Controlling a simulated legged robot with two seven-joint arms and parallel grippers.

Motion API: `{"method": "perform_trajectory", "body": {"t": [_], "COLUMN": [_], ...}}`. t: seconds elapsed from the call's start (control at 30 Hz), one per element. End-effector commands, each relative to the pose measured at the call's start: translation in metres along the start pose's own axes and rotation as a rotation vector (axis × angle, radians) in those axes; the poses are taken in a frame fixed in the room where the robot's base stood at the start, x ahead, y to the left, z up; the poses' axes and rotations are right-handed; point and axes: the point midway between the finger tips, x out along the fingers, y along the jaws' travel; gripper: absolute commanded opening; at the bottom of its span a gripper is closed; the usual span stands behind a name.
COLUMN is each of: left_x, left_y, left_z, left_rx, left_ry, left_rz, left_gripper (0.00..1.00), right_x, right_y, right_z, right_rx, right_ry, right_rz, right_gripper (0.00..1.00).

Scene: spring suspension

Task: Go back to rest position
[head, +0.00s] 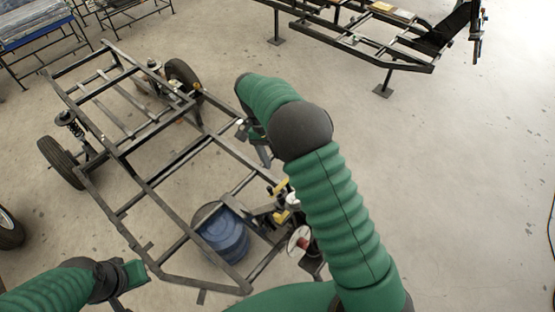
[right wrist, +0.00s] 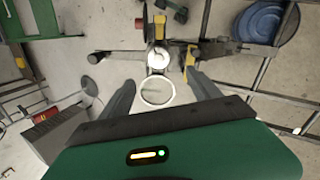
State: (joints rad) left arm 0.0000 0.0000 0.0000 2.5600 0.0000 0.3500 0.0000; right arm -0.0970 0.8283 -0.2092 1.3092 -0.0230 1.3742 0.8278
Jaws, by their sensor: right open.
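My right arm reaches up and over from the bottom right in the head view. Its gripper (head: 264,152) points down near the frame's right side, partly hidden by the arm. In the right wrist view its two grey fingers (right wrist: 160,82) are spread apart. A pale ring (right wrist: 157,92) and a white round part (right wrist: 158,60) appear between and beyond them; no held part shows. Yellow parts (head: 281,187) sit at the frame corner. My left gripper (head: 122,301) is at the bottom left, mostly cut off, so its jaws cannot be read.
A dark metal chassis frame (head: 150,183) with wheels (head: 60,162) and a coil spring (head: 67,119) fills the left. A blue drum (head: 222,236) stands under it. Another frame (head: 390,54) is at the back. The floor at right is clear.

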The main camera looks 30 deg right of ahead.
Motion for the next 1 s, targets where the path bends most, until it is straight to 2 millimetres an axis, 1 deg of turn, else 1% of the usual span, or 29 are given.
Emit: {"method": "perform_trajectory", "body": {"t": [0.03,0.1,0.2,0.6,0.7,0.77,0.87,0.97,1.0], "left_x": [0.002,0.002,0.002,0.002,0.002,0.003,0.005,0.007,0.008], "left_y": [0.0,0.0,0.0,0.0,0.0,0.0,0.0,0.0,0.0], "left_z": [0.0,0.0,0.0,0.0,0.001,0.001,0.001,0.002,0.002], "left_rx": [0.0,0.0,0.0,0.0,0.0,0.0,0.0,0.0,0.0], "left_ry": [0.0,0.0,0.0,0.0,0.0,0.0,0.0,0.0,0.0], "left_rz": [0.0,0.0,0.0,0.0,0.0,0.0,0.0,0.0,0.0], "left_gripper": [0.0,0.0,0.0,0.0,0.0,0.0,0.0,0.0,0.0], "right_x": [-0.006,-0.013,-0.017,-0.017,-0.015,-0.013,-0.004,0.009,0.016], "right_y": [-0.001,-0.001,0.0,0.0,0.004,0.008,0.019,0.035,0.042], "right_z": [-0.001,0.0,0.0,0.0,0.004,0.011,0.033,0.065,0.078], "right_rx": [0.0,0.0,-0.001,-0.002,-0.043,-0.106,-0.271,-0.465,-0.538], "right_ry": [0.001,0.0,-0.001,-0.001,0.007,0.023,0.086,0.19,0.239], "right_rz": [-0.001,0.0,0.001,0.0,-0.031,-0.078,-0.188,-0.293,-0.326], "right_gripper": [0.72,0.72,0.72,0.72,0.72,0.72,0.72,0.72,0.72]}}
